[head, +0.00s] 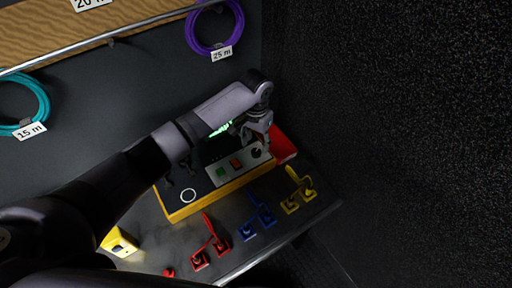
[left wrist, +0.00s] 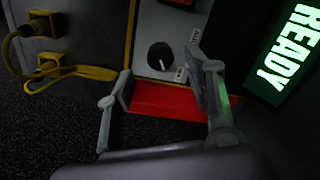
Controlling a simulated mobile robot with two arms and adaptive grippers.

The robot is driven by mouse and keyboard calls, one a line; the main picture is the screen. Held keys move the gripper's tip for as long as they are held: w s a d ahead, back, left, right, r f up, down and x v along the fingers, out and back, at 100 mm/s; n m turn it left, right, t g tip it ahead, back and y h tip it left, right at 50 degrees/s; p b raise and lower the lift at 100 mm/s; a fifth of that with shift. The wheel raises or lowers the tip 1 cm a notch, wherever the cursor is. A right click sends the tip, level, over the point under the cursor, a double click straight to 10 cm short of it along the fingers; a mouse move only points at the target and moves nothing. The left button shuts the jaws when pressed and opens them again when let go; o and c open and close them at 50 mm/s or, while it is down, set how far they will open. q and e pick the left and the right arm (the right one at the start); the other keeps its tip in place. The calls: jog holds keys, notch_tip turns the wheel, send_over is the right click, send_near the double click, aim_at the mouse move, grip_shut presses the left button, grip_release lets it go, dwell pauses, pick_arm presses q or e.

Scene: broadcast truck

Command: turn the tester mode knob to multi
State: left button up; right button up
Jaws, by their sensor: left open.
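The tester (head: 176,213) is a yellow-edged box with a dark and grey top on the bench. Its mode knob (head: 256,153) is a round black knob at the panel's right end. In the left wrist view the knob (left wrist: 160,57) sits on a grey plate beside two small labels, too small to read surely. A pale mark shows on its lower part; its exact setting is unclear. My left gripper (head: 263,140) is over this end of the tester. In the left wrist view my left gripper (left wrist: 163,92) is open, fingers apart, with nothing between the tips. My right gripper is not in view.
A lit green READY screen (left wrist: 288,48) is on the tester. A red part (head: 284,146) lies at its right end. Red (head: 209,247), blue (head: 258,217) and yellow (head: 300,191) plugged leads stand along the bench front. A black wall (head: 400,120) bounds the right.

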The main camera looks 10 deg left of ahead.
aim_at(256, 152)
pick_arm(q)
notch_tip(256, 152, up, 8)
jog(key=shift+f, duration=0.15)
dwell(0.6)
